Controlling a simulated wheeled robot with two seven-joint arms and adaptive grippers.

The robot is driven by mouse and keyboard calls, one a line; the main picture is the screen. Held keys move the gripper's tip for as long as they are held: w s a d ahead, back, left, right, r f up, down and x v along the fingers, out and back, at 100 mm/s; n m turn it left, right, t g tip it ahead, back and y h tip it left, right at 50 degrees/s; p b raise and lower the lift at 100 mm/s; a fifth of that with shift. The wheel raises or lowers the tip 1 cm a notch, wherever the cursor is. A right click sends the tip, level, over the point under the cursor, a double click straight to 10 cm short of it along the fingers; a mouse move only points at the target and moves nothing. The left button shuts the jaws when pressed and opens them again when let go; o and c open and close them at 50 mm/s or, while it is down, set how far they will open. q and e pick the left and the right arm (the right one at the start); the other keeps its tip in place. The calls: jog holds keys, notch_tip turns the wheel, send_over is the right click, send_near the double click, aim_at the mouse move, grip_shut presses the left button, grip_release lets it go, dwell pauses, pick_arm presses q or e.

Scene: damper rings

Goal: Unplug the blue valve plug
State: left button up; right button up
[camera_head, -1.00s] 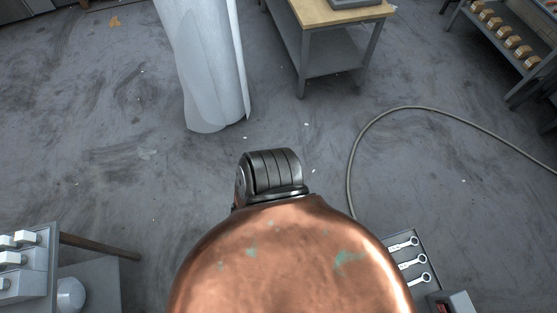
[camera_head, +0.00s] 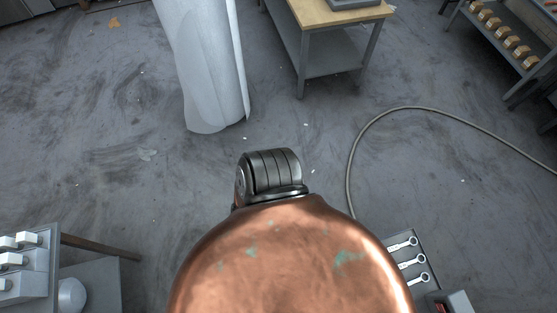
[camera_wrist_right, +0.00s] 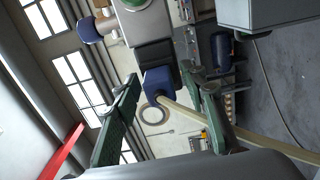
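In the right wrist view, the blue plug (camera_wrist_right: 157,82) sits against the lower end of a dark block (camera_wrist_right: 154,54). A pale cable (camera_wrist_right: 196,116) runs from the plug to the lower right. My right gripper (camera_wrist_right: 161,84) is open, with one green finger to the left of the plug and one to the right. A visible gap separates the plug from each finger; how deep it lies between them is hard to tell. The plug and both grippers are out of sight in the head view. My left gripper shows in neither view.
In the head view, a white column (camera_head: 207,70) and a wood-topped table (camera_head: 335,12) stand at the back. A grey hose (camera_head: 385,116) curves over the floor. A tray with wrenches (camera_head: 413,262) is at lower right, and white blocks (camera_head: 20,262) are at lower left.

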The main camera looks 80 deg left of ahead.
jog(key=shift+p, duration=0.45)
jog(key=shift+c, duration=0.3)
grip_shut()
dwell(0.4)
jog(key=o, duration=0.6)
grip_release()
jog(key=s, duration=0.8)
jog(key=s+d, duration=0.1)
jog(key=s, duration=0.3)
